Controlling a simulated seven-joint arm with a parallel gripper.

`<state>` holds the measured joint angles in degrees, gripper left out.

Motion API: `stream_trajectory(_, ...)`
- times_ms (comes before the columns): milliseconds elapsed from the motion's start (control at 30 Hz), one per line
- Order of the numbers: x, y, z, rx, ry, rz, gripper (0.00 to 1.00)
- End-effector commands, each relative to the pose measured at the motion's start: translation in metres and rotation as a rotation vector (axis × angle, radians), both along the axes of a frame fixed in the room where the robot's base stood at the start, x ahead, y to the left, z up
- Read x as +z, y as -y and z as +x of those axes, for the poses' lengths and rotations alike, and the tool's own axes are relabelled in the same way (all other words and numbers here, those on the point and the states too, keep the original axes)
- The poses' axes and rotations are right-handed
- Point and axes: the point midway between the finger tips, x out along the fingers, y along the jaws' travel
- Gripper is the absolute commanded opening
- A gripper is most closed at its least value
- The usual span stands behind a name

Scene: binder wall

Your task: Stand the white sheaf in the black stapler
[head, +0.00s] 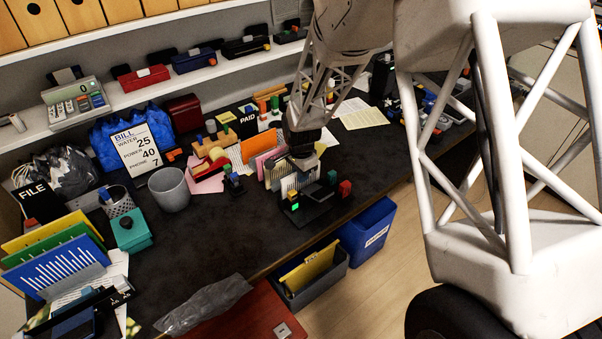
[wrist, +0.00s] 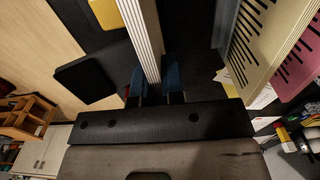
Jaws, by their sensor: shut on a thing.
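My gripper (head: 298,163) is over the desk and shut on the white sheaf (head: 288,185), which hangs upright below it. In the wrist view the sheaf (wrist: 143,35) shows as a pale ribbed edge between the two blue fingertips (wrist: 157,78). The black stapler (head: 318,207), with a small green light, sits near the desk's front edge, just below and right of the sheaf. I cannot tell whether the sheaf's lower edge touches the stapler. The gripper hides the sheaf's top in the head view.
A grey cup (head: 169,189) stands left, with bare desk (head: 215,235) in front. Bins (head: 368,233) stand below the desk edge.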

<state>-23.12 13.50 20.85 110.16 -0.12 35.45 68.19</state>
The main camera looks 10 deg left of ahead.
Motion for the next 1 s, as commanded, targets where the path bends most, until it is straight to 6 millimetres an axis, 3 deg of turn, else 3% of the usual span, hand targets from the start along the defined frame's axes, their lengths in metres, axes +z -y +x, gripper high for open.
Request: stream_trajectory(1000,-0.0083,0.0,-0.0001,0.0,0.0,0.0,0.0)
